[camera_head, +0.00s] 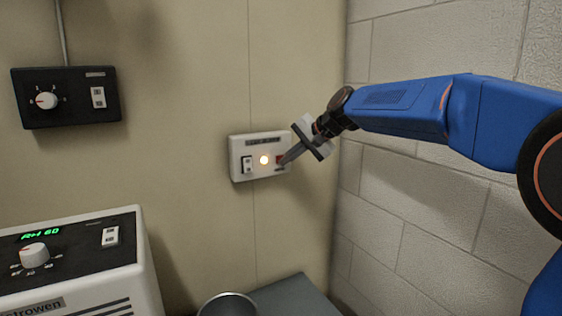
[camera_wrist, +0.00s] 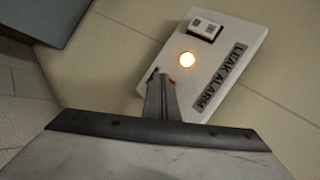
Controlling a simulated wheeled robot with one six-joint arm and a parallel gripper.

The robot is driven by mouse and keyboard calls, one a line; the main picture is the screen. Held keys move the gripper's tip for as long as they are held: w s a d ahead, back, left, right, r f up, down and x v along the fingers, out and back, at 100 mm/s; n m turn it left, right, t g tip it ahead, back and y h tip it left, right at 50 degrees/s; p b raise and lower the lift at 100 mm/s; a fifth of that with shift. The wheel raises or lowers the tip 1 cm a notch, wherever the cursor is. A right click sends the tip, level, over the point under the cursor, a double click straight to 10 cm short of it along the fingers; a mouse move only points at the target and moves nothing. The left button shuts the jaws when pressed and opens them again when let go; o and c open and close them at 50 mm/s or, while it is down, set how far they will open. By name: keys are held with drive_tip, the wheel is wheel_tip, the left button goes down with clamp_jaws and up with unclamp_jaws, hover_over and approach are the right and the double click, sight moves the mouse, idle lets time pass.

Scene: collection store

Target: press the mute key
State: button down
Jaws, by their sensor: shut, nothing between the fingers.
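The white leak alarm panel (camera_head: 237,165) is on the beige wall in the head view. In the wrist view, the panel (camera_wrist: 226,74) carries the label "LEAK ALARM". A lit amber lamp (camera_head: 264,160) is at its middle, and it glows in the wrist view (camera_wrist: 187,59) too. A rocker switch (camera_head: 247,164) is left of the lamp. A small red key (camera_head: 281,159) is right of the lamp, partly hidden by my gripper (camera_head: 284,163). My gripper is shut and empty, its tips at the red key. In the wrist view, only a red sliver shows beside the fingers. I cannot tell whether they touch it.
A black box (camera_head: 70,113) with a dial and switch hangs at the upper left. A white unit (camera_head: 146,262) with a green display stands below it. A grey surface (camera_head: 297,297) and a round rim (camera_head: 228,296) lie below the panel. A block wall (camera_head: 400,200) is at the right.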

idle(0.4)
drive_tip(key=shift+s+d, duration=0.5)
drive_tip(key=shift+s, duration=0.2)
drive_tip(key=s+d, duration=0.1)
drive_tip(key=s, duration=0.1)
drive_tip(key=s+d, duration=0.1)
drive_tip(key=s, duration=0.1)
drive_tip(key=shift+s+d, duration=0.1)
drive_tip(key=shift+d, duration=0.25)
drive_tip(key=shift+d, duration=0.1)
idle(0.5)
